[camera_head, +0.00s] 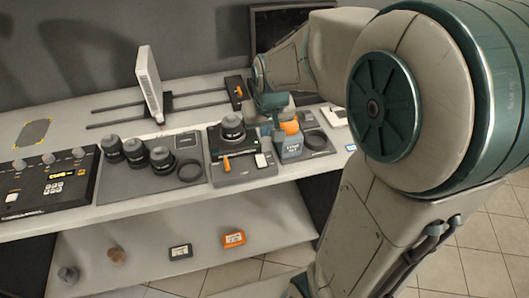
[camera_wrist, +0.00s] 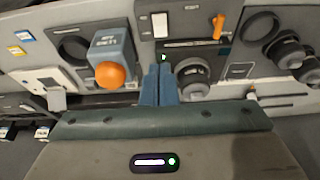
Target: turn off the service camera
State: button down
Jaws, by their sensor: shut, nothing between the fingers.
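The service camera appears to be the unit on the grey base (camera_head: 240,176) mid-bench, with a black lens (camera_head: 231,127), an orange lever (camera_head: 226,163) and a white rocker or button (camera_head: 262,160). In the wrist view the lens (camera_wrist: 192,72), orange lever (camera_wrist: 218,27) and white piece (camera_wrist: 160,25) show again. A small green light (camera_wrist: 163,57) glows beside my fingertips. My gripper (camera_wrist: 158,72) is shut and empty, its tips over the unit between lens and blue-grey bottle. Contact cannot be told.
Several black lenses (camera_head: 136,151) stand on a mat at left, near a control panel (camera_head: 50,181). A white upright panel (camera_head: 149,80) stands behind. The lower shelf holds small boxes (camera_head: 233,239).

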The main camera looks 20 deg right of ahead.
jog(key=shift+w, duration=0.2)
dwell(0.4)
send_near(260, 156)
jog(key=x, duration=0.4)
jog(key=shift+w+d+f, duration=0.1)
jog(key=shift+w+f, duration=0.1)
jog(key=shift+f, duration=0.2)
jog(key=shift+x, duration=0.85)
jog(key=shift+s, duration=0.2)
